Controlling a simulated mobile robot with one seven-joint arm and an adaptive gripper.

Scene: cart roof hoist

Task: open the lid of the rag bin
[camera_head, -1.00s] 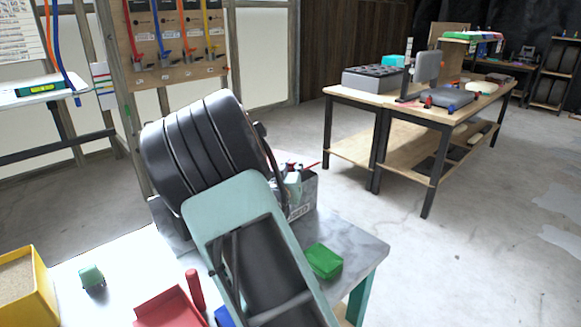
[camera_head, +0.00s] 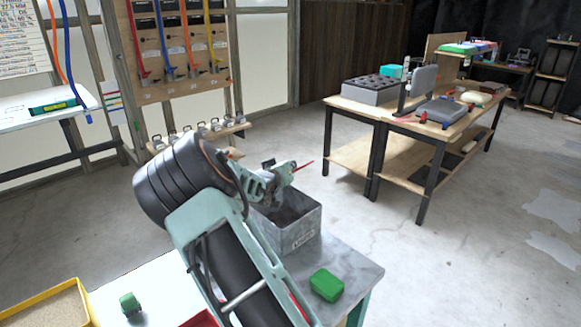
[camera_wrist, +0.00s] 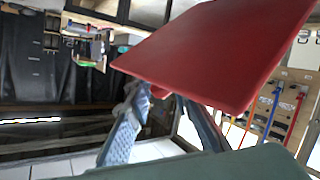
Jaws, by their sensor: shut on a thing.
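The rag bin (camera_head: 290,236) is a grey metal box with a label on its front, standing at the back of the near bench. Its top is open and its dark inside shows. My gripper (camera_head: 285,172) is above the bin. In the wrist view its fingers (camera_wrist: 165,98) are around a small red part under a flat red panel (camera_wrist: 225,50), which appears to be the lid and its handle. In the head view the lid shows only as a thin red edge (camera_head: 304,165). Whether it still touches the bin is hidden.
A green block (camera_head: 326,285) lies on the near bench, right of my arm. A yellow tray (camera_head: 45,292) and small green object (camera_head: 130,304) lie at left. A rack (camera_head: 200,132) stands behind the bin; a long workbench (camera_head: 375,120) is at right, beyond open floor.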

